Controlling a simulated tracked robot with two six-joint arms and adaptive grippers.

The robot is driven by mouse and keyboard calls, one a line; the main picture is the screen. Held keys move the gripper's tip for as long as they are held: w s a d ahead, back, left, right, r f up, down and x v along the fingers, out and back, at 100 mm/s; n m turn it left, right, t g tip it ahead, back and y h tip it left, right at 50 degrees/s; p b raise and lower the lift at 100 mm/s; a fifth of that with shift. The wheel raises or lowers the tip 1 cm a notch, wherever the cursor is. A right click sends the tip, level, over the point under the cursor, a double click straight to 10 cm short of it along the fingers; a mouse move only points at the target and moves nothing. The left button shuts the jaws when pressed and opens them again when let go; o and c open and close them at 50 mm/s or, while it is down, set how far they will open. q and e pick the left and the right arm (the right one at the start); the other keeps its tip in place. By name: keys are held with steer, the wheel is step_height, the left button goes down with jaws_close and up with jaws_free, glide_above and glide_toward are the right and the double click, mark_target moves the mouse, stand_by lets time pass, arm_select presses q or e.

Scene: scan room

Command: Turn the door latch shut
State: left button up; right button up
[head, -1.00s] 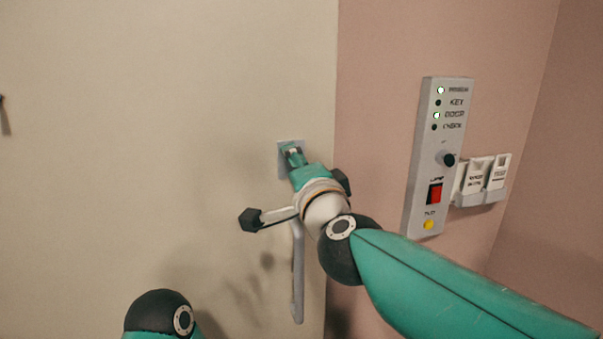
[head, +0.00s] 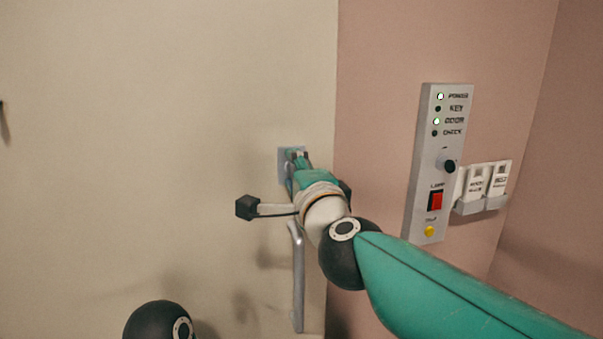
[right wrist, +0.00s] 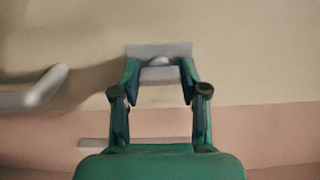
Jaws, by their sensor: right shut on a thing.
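The door latch sits on a small grey plate (head: 284,163) on the cream door, near its right edge. In the right wrist view the plate (right wrist: 158,49) is ahead and the latch's pale thumb piece (right wrist: 158,74) lies between my fingertips. My right gripper (head: 298,157) is shut on the latch; it also shows in the right wrist view (right wrist: 159,80). The gripper hides much of the latch in the head view, so its exact turn is hard to tell. My left gripper is out of view.
A grey door handle (head: 298,280) hangs below the latch, close under my right wrist. A control panel (head: 422,190) on the pink wall has POWER and DOOR lamps lit. White card holders (head: 484,205) are beside it. The door left of the latch is clear.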

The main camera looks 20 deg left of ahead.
steer(key=o, duration=0.9)
steer(key=shift+w+d+r, duration=0.1)
steer(key=shift+w+d, duration=0.15)
steer(key=shift+o, duration=1.2)
steer(key=shift+w, duration=0.1)
steer(key=shift+s+a, duration=0.15)
steer(key=shift+s, duration=0.05)
steer(key=v, duration=1.2)
steer(key=shift+w, duration=0.15)
